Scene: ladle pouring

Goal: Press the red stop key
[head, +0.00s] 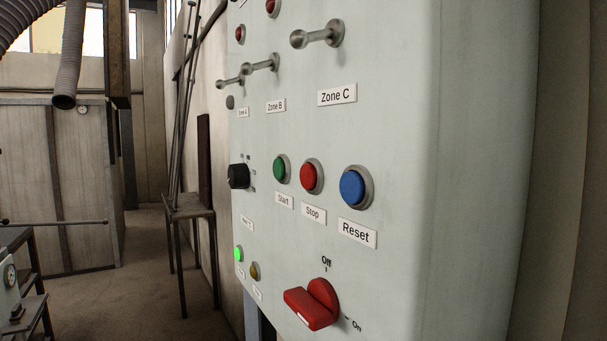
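The red stop key (311,177) is a round button in a grey ring on the pale control panel (400,120), above a label reading "Stop". It sits between the green Start button (280,169) on its left and the larger-looking blue Reset button (354,188) on its right. Nothing covers it. Neither of my grippers shows in the head view.
A red rotary switch (314,304) marked Off and On juts out below the buttons. A black knob (239,176) is to their left, and lever handles (317,37) stick out above. A small metal stand (188,208) holds rods beside the panel. Open floor (130,305) lies left.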

